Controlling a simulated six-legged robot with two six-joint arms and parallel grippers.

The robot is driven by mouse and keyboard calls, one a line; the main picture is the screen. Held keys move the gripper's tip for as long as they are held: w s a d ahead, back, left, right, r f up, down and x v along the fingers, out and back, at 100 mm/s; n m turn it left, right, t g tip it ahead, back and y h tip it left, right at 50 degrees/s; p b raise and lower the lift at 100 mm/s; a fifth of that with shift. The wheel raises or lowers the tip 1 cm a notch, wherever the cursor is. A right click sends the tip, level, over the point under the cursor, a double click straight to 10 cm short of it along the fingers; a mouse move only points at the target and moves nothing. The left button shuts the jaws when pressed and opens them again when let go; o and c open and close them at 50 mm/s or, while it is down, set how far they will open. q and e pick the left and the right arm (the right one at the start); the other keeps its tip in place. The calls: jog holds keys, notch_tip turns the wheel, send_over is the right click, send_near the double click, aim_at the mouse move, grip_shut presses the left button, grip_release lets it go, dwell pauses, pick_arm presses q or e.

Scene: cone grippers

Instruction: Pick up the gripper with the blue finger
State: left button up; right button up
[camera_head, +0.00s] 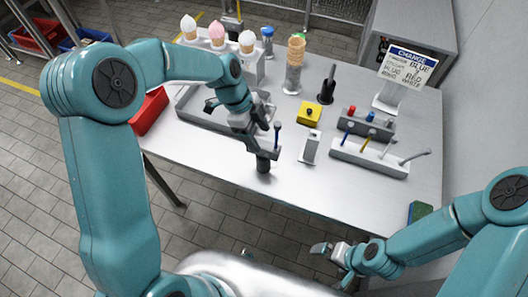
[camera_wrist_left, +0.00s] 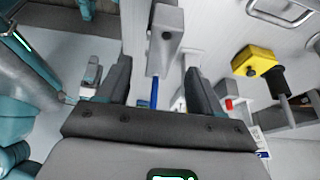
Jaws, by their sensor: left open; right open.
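A thin blue finger (camera_head: 347,134) stands in a pale grey rack (camera_head: 372,160) on the right half of the table, beside yellow and pale fingers. In the left wrist view a blue rod (camera_wrist_left: 154,92) shows between my fingers, just under a grey block (camera_wrist_left: 163,52). My left gripper (camera_head: 268,150) is open above the table, left of a small grey stand (camera_head: 309,148). It also shows in the left wrist view (camera_wrist_left: 158,85), with nothing clasped. My right gripper (camera_head: 330,250) is open and empty in front of the table.
A yellow box (camera_head: 309,113) and a black upright tool (camera_head: 327,88) stand behind the grey stand. A button box (camera_head: 367,124) and a sign (camera_head: 407,65) are at right. Ice-cream cones (camera_head: 217,36) stand at the back left. The table's front middle is clear.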

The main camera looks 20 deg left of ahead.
aim_at(265, 145)
pick_arm(q)
jog(key=p+x, duration=0.2)
jog(key=x, duration=0.3)
jog(key=shift+f, duration=0.2)
jog(key=shift+d, duration=0.1)
jog(key=c, duration=0.3)
grip_shut()
